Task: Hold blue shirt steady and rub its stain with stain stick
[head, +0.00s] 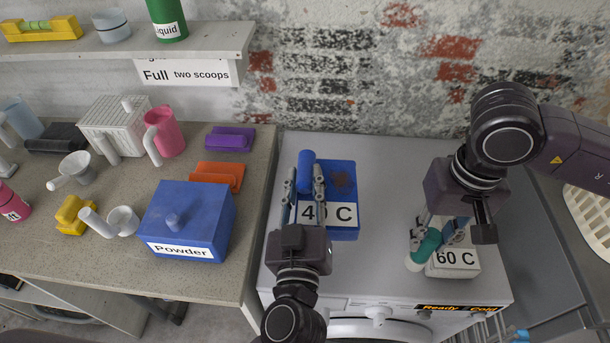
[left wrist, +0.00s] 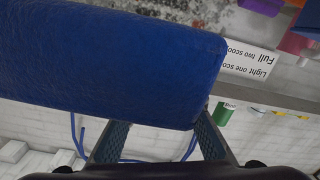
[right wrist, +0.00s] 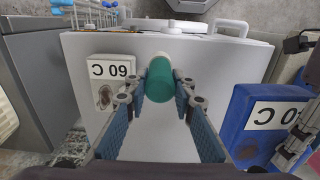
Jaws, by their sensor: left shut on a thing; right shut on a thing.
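The blue shirt (head: 345,220), a folded block labelled 40 C with a dark stain (head: 343,180), lies on the white machine top. Its raised blue roll (head: 306,159) is between the fingers of my left gripper (head: 304,182), which is shut on it. The roll fills much of the left wrist view (left wrist: 110,60). My right gripper (head: 428,236) is shut on the stain stick (head: 427,246), a teal cylinder with a white end, also in the right wrist view (right wrist: 159,78). The stick is right of the blue shirt, apart from it, near the white shirt's left edge.
A white shirt (head: 455,271) labelled 60 C lies on the machine top, partly hidden by my right gripper; its stain shows in the right wrist view (right wrist: 105,97). A blue powder box (head: 190,215) stands on the left counter. Bare machine top (head: 385,255) separates the shirts.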

